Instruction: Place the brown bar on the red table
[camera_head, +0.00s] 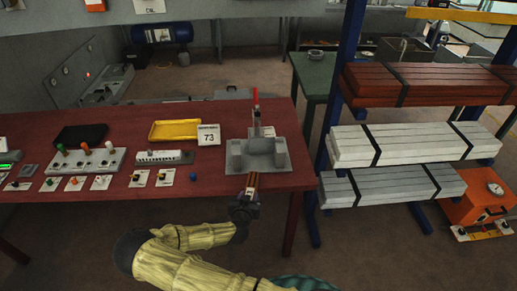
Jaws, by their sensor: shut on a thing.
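The red table (60,200) spans the left and middle of the view. My gripper (249,197) is at its front edge, towards the right end. It is shut on the brown bar (252,181), a short piece of which shows beyond the jaws, pointing away from me. The bar's far end is close to a grey fixture (258,160) on the table. I cannot tell whether the bar touches the table or the fixture.
A yellow tray (174,130), a card marked 73 (208,135), a black tray (80,136) and several switch panels (95,160) lie on the table. A blue rack (334,115) with strapped red-brown bars (430,85) and pale bars (400,143) stands right. A green table (315,75) is behind.

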